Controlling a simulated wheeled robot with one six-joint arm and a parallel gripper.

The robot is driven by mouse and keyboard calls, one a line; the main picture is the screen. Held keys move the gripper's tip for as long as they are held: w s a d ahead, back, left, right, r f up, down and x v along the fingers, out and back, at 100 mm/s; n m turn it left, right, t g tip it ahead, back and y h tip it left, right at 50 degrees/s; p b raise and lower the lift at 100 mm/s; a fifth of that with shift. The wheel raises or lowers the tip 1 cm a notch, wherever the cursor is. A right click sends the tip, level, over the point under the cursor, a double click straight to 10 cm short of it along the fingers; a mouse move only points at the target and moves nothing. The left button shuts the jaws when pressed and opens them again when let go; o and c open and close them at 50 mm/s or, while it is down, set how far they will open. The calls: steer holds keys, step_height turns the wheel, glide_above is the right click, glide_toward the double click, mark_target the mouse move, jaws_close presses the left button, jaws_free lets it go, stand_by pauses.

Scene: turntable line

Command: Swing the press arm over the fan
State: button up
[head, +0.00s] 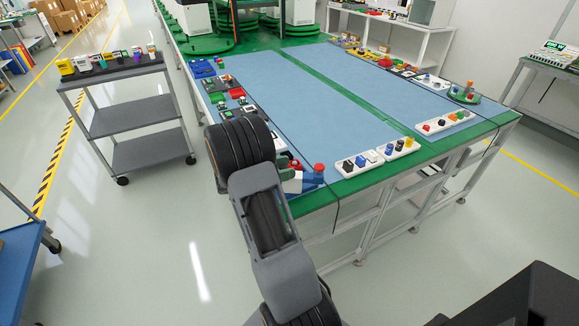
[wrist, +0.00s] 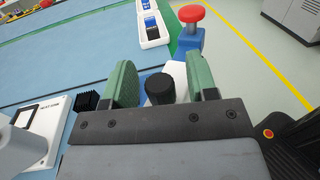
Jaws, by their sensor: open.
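My gripper (wrist: 160,68) is open, its two green fingers standing apart on either side of a black round knob (wrist: 160,88). The knob looks like a handle of the press arm, but the arm itself is mostly hidden by my gripper. White and blue parts show behind the knob. A small black ribbed block (wrist: 87,100) lies left of the left finger; I cannot tell whether it is the fan. In the head view, my arm hides most of this spot at the table's near left corner.
A red button on a blue base (wrist: 190,14) stands just beyond the right finger; it also shows in the head view (head: 319,168). A white device (wrist: 40,120) is at left. White trays of parts (head: 377,157) line the near edge. The blue table middle (head: 310,100) is clear.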

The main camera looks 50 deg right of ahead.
steer(key=shift+s+d, duration=0.35)
steer(key=shift+d, duration=0.2)
jaws_close()
